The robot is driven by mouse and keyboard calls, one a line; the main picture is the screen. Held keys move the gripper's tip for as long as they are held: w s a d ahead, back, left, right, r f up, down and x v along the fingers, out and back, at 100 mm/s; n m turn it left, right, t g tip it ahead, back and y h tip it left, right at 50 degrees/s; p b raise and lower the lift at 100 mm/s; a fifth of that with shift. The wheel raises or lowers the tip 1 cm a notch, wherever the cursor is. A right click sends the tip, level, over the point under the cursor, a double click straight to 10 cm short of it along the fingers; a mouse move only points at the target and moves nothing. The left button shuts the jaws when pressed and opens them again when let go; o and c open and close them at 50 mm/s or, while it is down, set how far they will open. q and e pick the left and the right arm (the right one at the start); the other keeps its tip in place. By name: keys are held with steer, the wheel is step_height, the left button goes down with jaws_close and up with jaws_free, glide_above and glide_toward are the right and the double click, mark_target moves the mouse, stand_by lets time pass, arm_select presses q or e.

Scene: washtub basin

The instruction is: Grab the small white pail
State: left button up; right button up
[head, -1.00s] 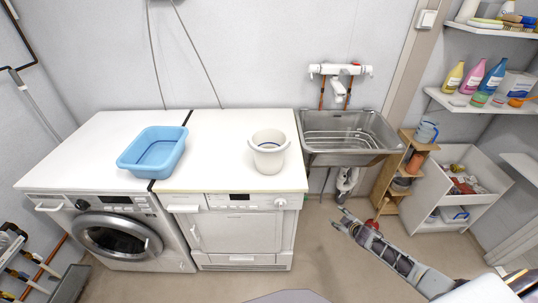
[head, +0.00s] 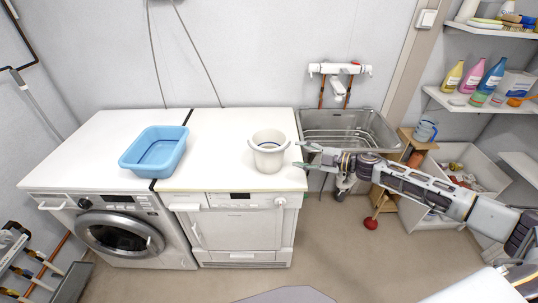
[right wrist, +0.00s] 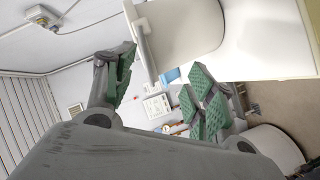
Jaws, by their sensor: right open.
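The small white pail (head: 268,152) stands upright on the white top of the right-hand machine, near its right edge. My right gripper (head: 301,156) is open and just to the right of the pail, at about the pail's height, with its fingers pointing left toward it. A small gap seems to show between the fingertips and the pail. In the right wrist view the two green-padded fingers (right wrist: 160,85) are spread apart with nothing between them, and the pail (right wrist: 178,35) shows large at the top, beyond them. My left gripper is not in view.
A blue basin (head: 154,151) sits left of the pail on the worktop (head: 215,135). A metal sink (head: 350,130) is behind my right arm. A wooden shelf (head: 407,140) and a red plunger (head: 371,223) stand to the right. The worktop between basin and pail is clear.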

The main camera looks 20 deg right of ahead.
mark_target(269, 153)
steer(key=shift+n+g+y, duration=0.6)
steer(key=shift+n+g, duration=0.3)
steer(key=s+a+r, duration=0.2)
steer(key=s+a, duration=0.1)
steer(key=shift+s+a+r, duration=0.1)
steer(key=shift+a+r, duration=0.1)
steer(key=shift+a, duration=0.05)
steer(key=shift+a, duration=0.1)
steer(key=p+x, duration=0.2)
steer(key=x, duration=0.6)
steer(key=shift+w, duration=0.25)
steer(key=shift+a, duration=0.15)
